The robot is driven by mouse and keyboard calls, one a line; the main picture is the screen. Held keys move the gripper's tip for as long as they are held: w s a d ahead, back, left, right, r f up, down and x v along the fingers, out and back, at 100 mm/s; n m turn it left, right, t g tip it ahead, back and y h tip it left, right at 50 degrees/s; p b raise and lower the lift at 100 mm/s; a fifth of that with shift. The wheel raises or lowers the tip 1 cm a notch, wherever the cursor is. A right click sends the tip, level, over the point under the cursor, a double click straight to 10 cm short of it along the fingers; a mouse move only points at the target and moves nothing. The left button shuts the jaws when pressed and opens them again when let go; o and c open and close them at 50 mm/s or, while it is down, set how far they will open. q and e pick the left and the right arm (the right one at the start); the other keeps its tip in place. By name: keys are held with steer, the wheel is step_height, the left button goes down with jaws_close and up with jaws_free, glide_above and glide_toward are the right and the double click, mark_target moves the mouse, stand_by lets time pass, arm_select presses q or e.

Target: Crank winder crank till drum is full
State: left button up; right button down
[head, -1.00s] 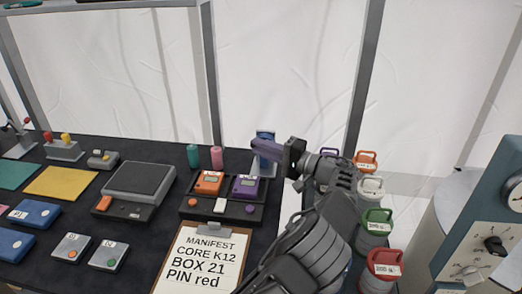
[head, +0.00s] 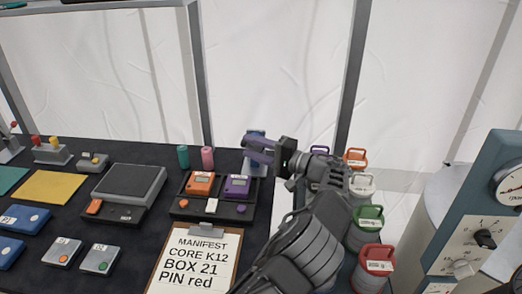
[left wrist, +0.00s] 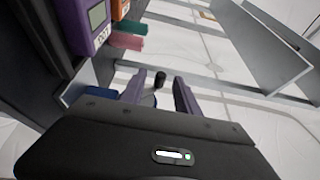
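A blue and pale grey upright device (head: 251,168), probably the winder, stands at the table's right edge, largely behind my left gripper (head: 260,150). In the left wrist view, a blue part (left wrist: 100,92) shows left of the fingers. My left gripper also shows there with its two purple fingers (left wrist: 159,96) apart. A small black knob (left wrist: 160,77) on a thin stem, perhaps the crank handle, shows in the gap between the fingertips. I cannot tell whether it touches them. The drum cannot be made out. My right gripper is in neither view.
An orange device (head: 201,181) and a purple device (head: 238,186) sit in a dark tray left of the gripper. A clipboard (head: 195,262) lies in front. Lidded canisters, including a red one (head: 374,258), stand right of my arm. A dial panel (head: 480,225) is at far right.

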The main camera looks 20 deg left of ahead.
arm_select(q)
steer(key=d+b, duration=0.1)
steer(key=d, duration=0.6)
steer(key=shift+s+d, duration=0.25)
steer(key=shift+s, duration=0.2)
